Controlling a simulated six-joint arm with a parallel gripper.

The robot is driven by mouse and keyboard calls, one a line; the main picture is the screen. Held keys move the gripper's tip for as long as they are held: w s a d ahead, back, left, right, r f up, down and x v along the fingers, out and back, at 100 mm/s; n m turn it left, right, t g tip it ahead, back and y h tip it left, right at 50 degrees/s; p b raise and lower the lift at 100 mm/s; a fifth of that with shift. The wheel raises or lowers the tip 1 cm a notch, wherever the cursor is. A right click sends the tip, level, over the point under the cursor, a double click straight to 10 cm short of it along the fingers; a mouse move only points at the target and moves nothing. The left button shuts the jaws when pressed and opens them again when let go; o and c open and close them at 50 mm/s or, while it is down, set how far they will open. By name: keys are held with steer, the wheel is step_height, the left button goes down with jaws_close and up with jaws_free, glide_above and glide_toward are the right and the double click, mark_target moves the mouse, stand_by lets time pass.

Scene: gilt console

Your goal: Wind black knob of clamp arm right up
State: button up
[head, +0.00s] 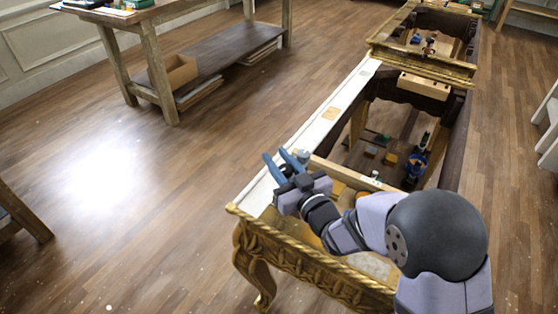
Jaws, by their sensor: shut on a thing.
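My gripper (276,156) has two blue fingers, over the white top rail (335,108) at the near end of the gilt console. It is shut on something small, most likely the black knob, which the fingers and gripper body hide. A small grey round piece (304,155) shows just right of the fingers, by a pale wooden bar across the frame; it may be part of the clamp. The clamp arm itself cannot be made out clearly, nor how far the knob is wound.
The console frame (250,222) is open, with several tools and blocks inside, including a blue tool (416,166). A second gilt frame (425,62) stands behind. A wooden workbench (160,95) with a lower shelf stands at the back left. The floor on the left is clear.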

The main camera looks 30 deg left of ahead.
mark_target(291, 173)
steer(key=shift+s+a+n+g+y+b, duration=0.1)
steer(key=shift+s+n+g+y+b, duration=0.2)
steer(key=shift+n+g, duration=0.4)
steer(key=shift+s+n+g+y+b, duration=0.15)
steer(key=shift+n+g+y, duration=0.3)
steer(key=shift+g, duration=0.45)
steer(key=shift+w, duration=0.1)
steer(key=o, duration=1.1)
steer(key=shift+b+v, duration=0.6)
steer(key=shift+v, duration=3.1)
steer(key=shift+r, duration=0.1)
